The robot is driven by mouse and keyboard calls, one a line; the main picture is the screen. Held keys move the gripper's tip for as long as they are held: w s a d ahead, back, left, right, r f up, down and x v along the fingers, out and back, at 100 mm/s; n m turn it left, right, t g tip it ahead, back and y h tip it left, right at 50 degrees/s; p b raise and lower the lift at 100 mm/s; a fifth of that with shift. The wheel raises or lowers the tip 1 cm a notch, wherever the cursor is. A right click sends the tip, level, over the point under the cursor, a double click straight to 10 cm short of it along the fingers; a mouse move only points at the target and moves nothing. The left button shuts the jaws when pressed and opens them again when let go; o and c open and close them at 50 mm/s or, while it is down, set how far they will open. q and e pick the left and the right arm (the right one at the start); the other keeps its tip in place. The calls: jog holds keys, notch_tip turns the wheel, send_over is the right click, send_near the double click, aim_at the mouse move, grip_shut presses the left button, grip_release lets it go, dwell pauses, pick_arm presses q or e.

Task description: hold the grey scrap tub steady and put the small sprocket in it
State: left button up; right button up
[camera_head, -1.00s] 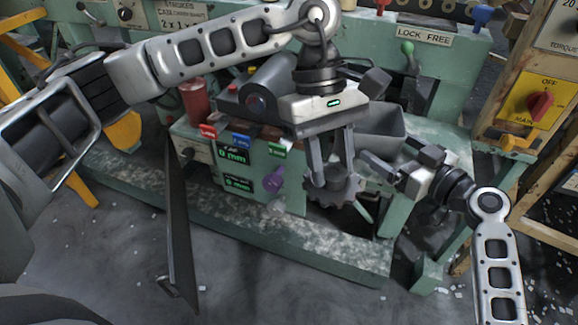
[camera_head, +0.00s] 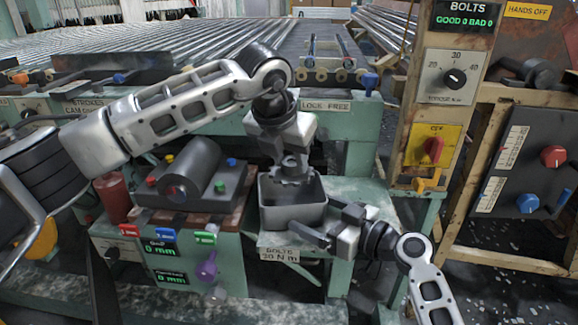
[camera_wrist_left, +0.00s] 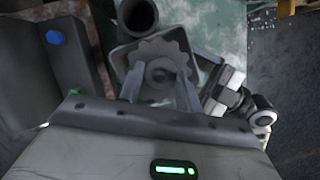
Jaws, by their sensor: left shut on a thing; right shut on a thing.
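The grey scrap tub (camera_head: 293,214) stands on a green ledge of the machine, its opening facing up. The small sprocket (camera_head: 291,178) is a dark grey toothed disc with a hub. My left gripper (camera_head: 294,165) is shut on the sprocket and holds it at the tub's mouth. In the left wrist view the sprocket (camera_wrist_left: 150,52) lies inside the outline of the tub's rim (camera_wrist_left: 122,53), between my fingers (camera_wrist_left: 160,88). Its exact height against the rim is hard to tell. My right gripper (camera_head: 328,226) is shut on the tub's right wall; its fingertips are partly hidden.
A dark cylinder on a block (camera_head: 190,172) with coloured knobs stands left of the tub. A red can (camera_head: 113,197) is further left. A wooden post with a control panel (camera_head: 436,150) rises at the right. Rollers stretch behind.

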pick_arm(q)
jog(key=shift+f, duration=2.15)
pick_arm(e)
jog(key=shift+w+r, duration=0.15)
jog(key=shift+r, duration=0.1)
pick_arm(q)
jog(key=o, duration=1.2)
jog(key=shift+o, duration=0.2)
jog(key=v, duration=1.2)
pick_arm(e)
jog(key=o, duration=0.6)
jog(key=shift+c, duration=0.2)
jog(key=shift+f, duration=0.1)
